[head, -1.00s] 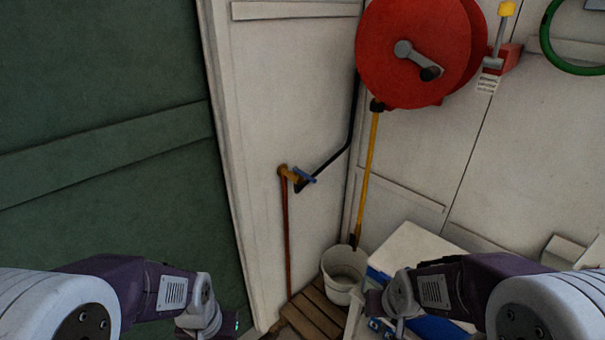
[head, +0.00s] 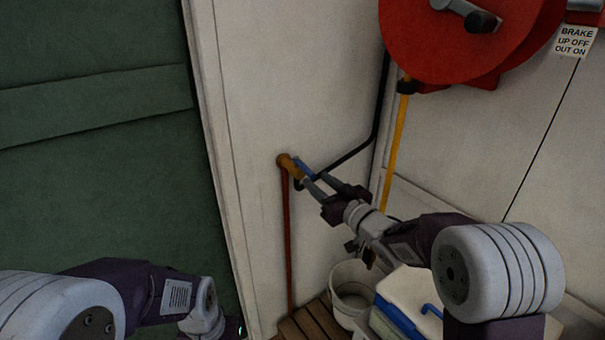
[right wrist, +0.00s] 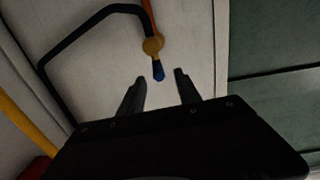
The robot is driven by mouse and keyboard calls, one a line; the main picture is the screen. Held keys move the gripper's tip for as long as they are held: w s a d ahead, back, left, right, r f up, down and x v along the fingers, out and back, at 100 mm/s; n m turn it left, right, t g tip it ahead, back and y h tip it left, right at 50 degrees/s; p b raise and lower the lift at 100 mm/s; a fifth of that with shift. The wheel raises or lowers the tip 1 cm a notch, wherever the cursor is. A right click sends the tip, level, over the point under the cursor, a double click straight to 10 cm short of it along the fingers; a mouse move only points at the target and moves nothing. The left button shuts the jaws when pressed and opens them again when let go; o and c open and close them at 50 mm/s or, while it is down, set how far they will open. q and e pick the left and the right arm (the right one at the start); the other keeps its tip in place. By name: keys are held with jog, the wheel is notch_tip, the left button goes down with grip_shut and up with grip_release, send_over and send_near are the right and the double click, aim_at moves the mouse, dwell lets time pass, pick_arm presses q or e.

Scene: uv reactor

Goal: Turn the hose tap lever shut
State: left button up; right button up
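The hose tap (head: 287,161) is a brass fitting on the pale wall, with a red-brown pipe below it and a black hose on its right. Its blue lever (head: 303,168) points to the lower right in the head view. My right gripper (head: 315,180) is open, its fingertips close to the lever. In the right wrist view the blue lever (right wrist: 158,72) shows end-on between the two fingertips, with a gap on each side. I cannot tell whether it is inside the fingers or just ahead. My left gripper (head: 239,328) is mostly hidden at the bottom edge.
A red hose reel (head: 470,40) hangs at upper right, with a yellow pole (head: 398,140) below it. A white bucket (head: 352,290) and a white and blue box (head: 412,290) stand under my right arm. A green door (head: 90,190) fills the left.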

aim_at(304, 164)
jog(key=w+p, duration=0.1)
jog(key=w+a+p, duration=0.1)
jog(key=w, duration=0.1)
jog(key=shift+w, duration=0.25)
jog(key=x, duration=0.4)
jog(key=shift+w+a, duration=0.2)
jog(key=shift+a, duration=0.15)
jog(key=shift+w+a, duration=0.15)
jog(key=shift+w, duration=0.45)
jog(key=shift+s, duration=0.1)
jog(key=shift+c, duration=0.7)
grip_shut()
